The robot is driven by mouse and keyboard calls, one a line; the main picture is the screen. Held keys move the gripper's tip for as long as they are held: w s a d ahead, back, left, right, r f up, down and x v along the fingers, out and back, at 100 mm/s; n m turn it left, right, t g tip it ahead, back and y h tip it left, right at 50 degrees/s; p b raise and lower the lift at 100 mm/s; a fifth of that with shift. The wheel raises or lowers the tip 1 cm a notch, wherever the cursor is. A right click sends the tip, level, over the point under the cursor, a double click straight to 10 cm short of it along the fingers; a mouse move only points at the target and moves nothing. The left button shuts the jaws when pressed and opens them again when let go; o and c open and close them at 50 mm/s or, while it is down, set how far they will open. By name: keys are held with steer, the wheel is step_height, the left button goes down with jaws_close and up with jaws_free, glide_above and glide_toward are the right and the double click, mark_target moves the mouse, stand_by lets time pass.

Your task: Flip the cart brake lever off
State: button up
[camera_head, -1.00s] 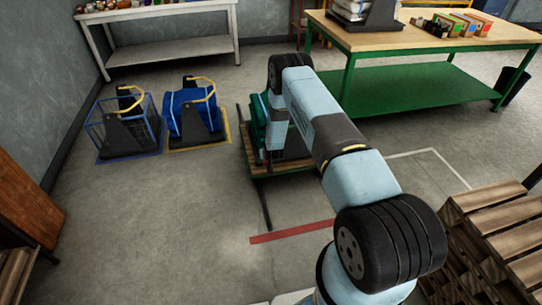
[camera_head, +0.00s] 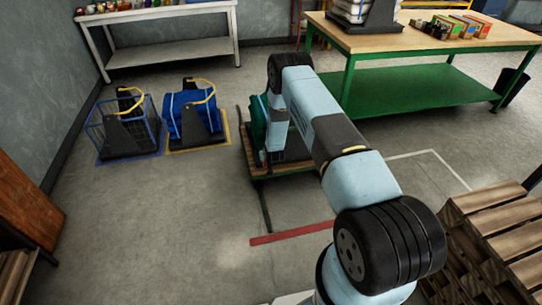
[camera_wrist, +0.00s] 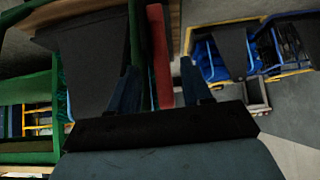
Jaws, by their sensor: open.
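The cart (camera_head: 285,170) is a low wooden platform with a green rim, standing mid-floor under the end of my arm. A dark green load with a blue strap (camera_head: 258,122) sits on it, partly hidden behind my arm. In the wrist view my gripper (camera_wrist: 159,72) is open, with its two dark fingers apart. A red upright strip (camera_wrist: 159,50) shows between and beyond the fingers; I cannot tell whether it is the brake lever or whether it touches them.
A blue wire crate (camera_head: 98,140) and a blue bin (camera_head: 174,103) stand on marked floor pads to the left. A green workbench (camera_head: 420,90) is behind right. Wooden pallets (camera_head: 490,225) stand at right.

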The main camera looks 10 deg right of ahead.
steer(key=v, duration=1.2)
steer(key=shift+s+r, duration=0.25)
steer(key=shift+r, duration=0.05)
steer(key=s+d+r, duration=0.1)
steer(key=s+r, duration=0.2)
steer(key=r, duration=1.1)
steer(key=s+d+r+g, duration=0.1)
steer(key=s+r, duration=0.1)
steer(key=r, duration=1.2)
steer(key=s+d+r, duration=0.1)
steer(key=s+r, duration=0.2)
steer(key=r, duration=1.1)
steer(key=s+d+r+g, duration=0.1)
steer(key=s+r, duration=1.4)
steer(key=s, duration=0.3)
steer(key=s+d+r+g, duration=0.1)
steer(key=s+r, duration=0.2)
steer(key=s, duration=1.5)
steer(key=shift+d, duration=0.2)
